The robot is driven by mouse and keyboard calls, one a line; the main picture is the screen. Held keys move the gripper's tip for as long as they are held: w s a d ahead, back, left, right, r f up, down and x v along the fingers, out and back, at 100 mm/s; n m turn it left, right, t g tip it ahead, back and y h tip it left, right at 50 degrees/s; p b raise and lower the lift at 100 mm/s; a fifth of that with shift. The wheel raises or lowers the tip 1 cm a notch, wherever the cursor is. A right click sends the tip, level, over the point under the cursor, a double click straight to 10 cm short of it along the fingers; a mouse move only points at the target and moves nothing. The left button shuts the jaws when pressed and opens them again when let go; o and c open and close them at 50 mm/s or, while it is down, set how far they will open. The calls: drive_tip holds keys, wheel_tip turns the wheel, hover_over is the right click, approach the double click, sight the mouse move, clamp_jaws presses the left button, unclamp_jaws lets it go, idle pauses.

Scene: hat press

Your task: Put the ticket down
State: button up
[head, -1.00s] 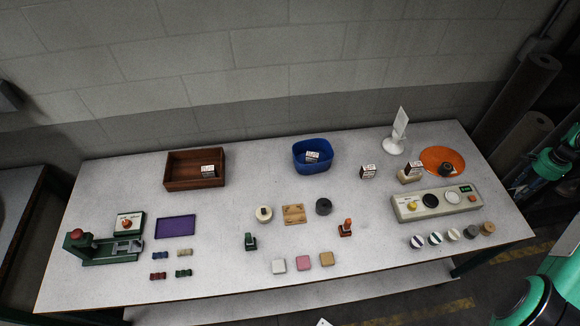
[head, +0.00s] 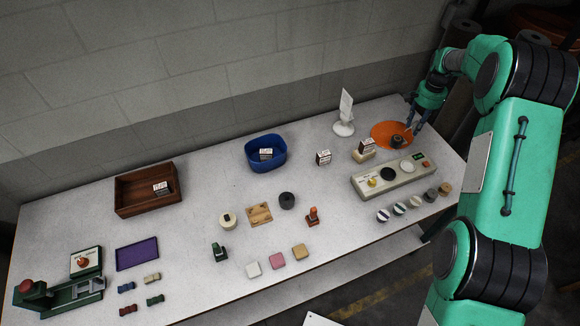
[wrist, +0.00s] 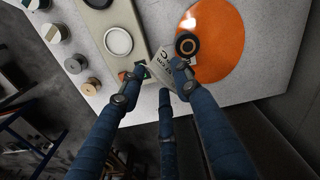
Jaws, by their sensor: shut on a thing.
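The ticket (wrist: 163,72), a pale card with dark print, is pinched between the fingertips of my gripper (wrist: 155,80) in the wrist view. It overlaps the near edge of the orange round mat (wrist: 225,50) and lies beside a dark ring-shaped piece (wrist: 187,44). In the head view my gripper (head: 415,125) is over the right end of the table, at the right edge of the orange mat (head: 381,130). The ticket is too small there to make out clearly. I cannot tell whether it touches the mat.
A beige control panel (head: 365,182) stands left of the gripper, with several round knobs (head: 400,208) along its front. A white stand with a card (head: 344,127) and a small block with a label (head: 364,153) are close by. A blue bin (head: 254,163) and wooden tray (head: 130,209) stand farther left.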

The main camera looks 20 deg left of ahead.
drive_tip(key=s+a+n+b, duration=0.2)
drive_tip(key=s+a, duration=0.5)
drive_tip(key=a, duration=0.6)
drive_tip(key=s+a+n+b, duration=0.1)
drive_tip(key=s+a+n, duration=0.2)
drive_tip(key=s+a, duration=0.75)
drive_tip(key=s+a+n+b, duration=0.2)
drive_tip(key=s+a, duration=0.3)
drive_tip(key=a, duration=1)
drive_tip(key=s+a+n+b, duration=0.25)
drive_tip(key=s+a, duration=0.55)
drive_tip(key=s, duration=0.5)
drive_tip(key=s+a+n+b, duration=0.1)
drive_tip(key=s+a+n, duration=0.2)
drive_tip(key=s+a, duration=0.8)
drive_tip(key=d+f, duration=0.1)
drive_tip(key=f, duration=0.2)
drive_tip(key=s+f, duration=0.1)
drive_tip(key=f, duration=0.3)
drive_tip(key=s+d+f, duration=0.1)
drive_tip(key=f, duration=0.2)
drive_tip(key=shift+d+f, duration=0.25)
drive_tip(key=shift+d, duration=0.1)
